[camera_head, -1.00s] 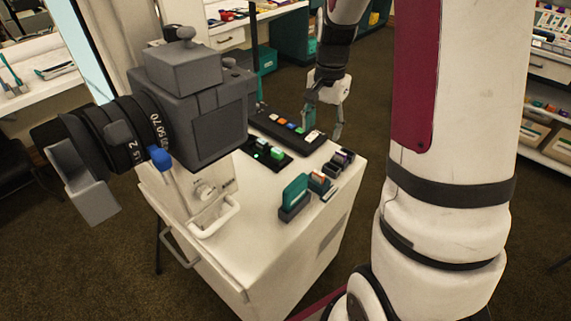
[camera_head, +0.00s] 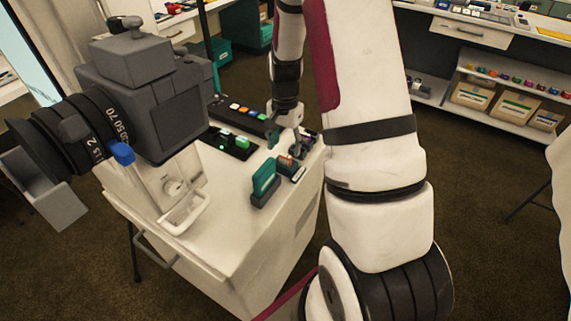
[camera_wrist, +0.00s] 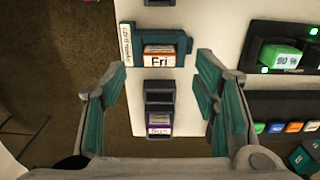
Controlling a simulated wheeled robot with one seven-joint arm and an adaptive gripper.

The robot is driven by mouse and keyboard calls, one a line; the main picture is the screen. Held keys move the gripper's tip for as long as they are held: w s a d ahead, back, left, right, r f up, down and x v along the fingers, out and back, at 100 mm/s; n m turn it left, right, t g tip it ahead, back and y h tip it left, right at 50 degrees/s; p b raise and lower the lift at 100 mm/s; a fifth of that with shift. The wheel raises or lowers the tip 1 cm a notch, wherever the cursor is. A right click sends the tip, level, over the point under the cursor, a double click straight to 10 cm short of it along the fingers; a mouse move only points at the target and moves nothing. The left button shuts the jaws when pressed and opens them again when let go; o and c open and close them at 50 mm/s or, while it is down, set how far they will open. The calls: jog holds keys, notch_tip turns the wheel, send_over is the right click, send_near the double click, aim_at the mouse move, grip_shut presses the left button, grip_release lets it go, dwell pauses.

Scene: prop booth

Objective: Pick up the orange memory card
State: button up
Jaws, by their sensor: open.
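An orange-edged card with a white label reading "Fri" (camera_wrist: 159,57) sits in a teal holder (camera_wrist: 183,46) at the upper middle of the wrist view. A small orange patch beside my gripper in the head view (camera_head: 285,162) seems to be this card, mostly hidden. My gripper (camera_wrist: 158,85) is open and empty, its teal-padded fingers spread wider than the card. The card lies ahead of the fingertips, between their lines. In the head view my gripper (camera_head: 298,146) is low over the right side of the white cart top; its fingertips are hard to make out.
A dark holder with a purple card (camera_wrist: 158,124) is between my fingers in the wrist view. A green card (camera_wrist: 280,56) sits in a black unit at right. The big camera (camera_head: 150,90) is at left.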

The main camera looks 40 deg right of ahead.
aim_at(285, 155)
jog(key=shift+f, duration=1.95)
jog(key=c, duration=1.2)
jog(key=shift+r, duration=0.2)
jog(key=shift+c, duration=0.2)
